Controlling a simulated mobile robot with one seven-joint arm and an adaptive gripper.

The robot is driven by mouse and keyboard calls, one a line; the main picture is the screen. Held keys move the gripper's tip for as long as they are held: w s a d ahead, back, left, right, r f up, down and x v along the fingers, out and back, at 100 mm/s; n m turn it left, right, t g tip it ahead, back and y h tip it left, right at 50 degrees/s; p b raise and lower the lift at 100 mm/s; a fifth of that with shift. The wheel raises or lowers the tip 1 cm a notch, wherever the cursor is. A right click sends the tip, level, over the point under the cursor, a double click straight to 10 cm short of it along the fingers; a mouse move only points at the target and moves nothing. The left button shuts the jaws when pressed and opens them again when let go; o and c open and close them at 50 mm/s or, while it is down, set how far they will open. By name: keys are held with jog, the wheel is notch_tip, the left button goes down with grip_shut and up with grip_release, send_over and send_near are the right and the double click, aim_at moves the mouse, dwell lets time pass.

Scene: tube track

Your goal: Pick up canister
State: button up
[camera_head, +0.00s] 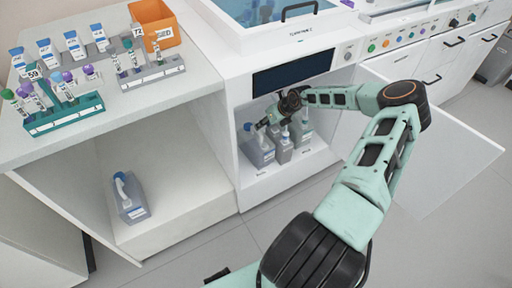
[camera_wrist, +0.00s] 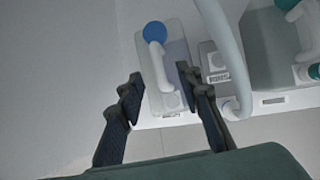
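Several grey canisters stand side by side in the open cabinet bay. The left one (camera_head: 258,152) also shows in the wrist view (camera_wrist: 176,50), with a blue cap and a pale handle. My gripper (camera_head: 270,122) reaches into the bay above the canisters. In the wrist view my gripper (camera_wrist: 160,80) is open, with one dark finger on each side of the blue-capped canister's handle. Contact cannot be told. A middle canister (camera_head: 284,154) and a right canister (camera_head: 306,134) stand beside it, partly hidden by my arm in the head view.
Another grey canister (camera_head: 132,208) stands in the open lower bay at left. An open cabinet door (camera_head: 450,160) is right of my arm. The worktop holds tube racks (camera_head: 65,120) and an orange bin (camera_head: 155,22).

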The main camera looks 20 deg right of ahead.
jog(key=b, duration=0.2)
send_over(256, 142)
jog(key=w+d, duration=0.2)
jog(key=f, duration=0.4)
jog(key=shift+s+a+f, duration=0.15)
jog(key=shift+s+f, duration=0.1)
jog(key=shift+f, duration=0.05)
jog(key=shift+c, duration=0.5)
grip_shut()
